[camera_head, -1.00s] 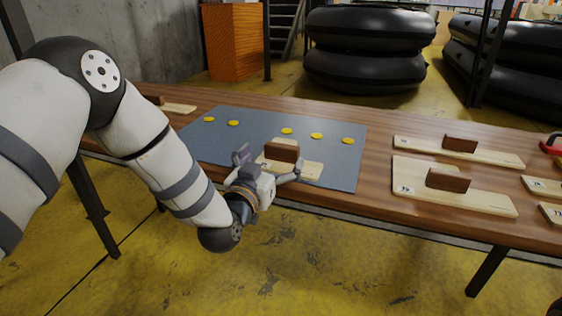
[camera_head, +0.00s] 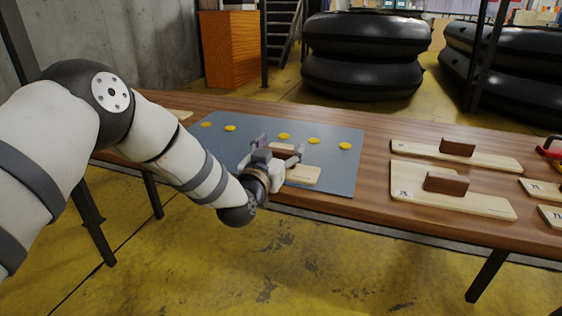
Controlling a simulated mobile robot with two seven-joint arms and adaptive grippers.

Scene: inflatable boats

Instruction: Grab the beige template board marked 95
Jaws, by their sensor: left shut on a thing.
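A beige template board (camera_head: 304,175) with a brown block handle (camera_head: 286,154) lies on the blue-grey mat, near its front edge. Its marking is hidden behind my gripper, so I cannot read a number on it. My left gripper (camera_head: 279,150) reaches over the board from the front left, its fingers on either side of the brown handle, and is shut on it. Whether the board is lifted off the mat I cannot tell. My right gripper is out of view.
The mat (camera_head: 335,172) holds several yellow discs along its far side. More beige boards with brown handles lie to the right, one at the back (camera_head: 488,160) and one in front (camera_head: 468,203). Smaller pieces and a red-handled item (camera_head: 549,149) are at the right edge. Black inflatables stand behind.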

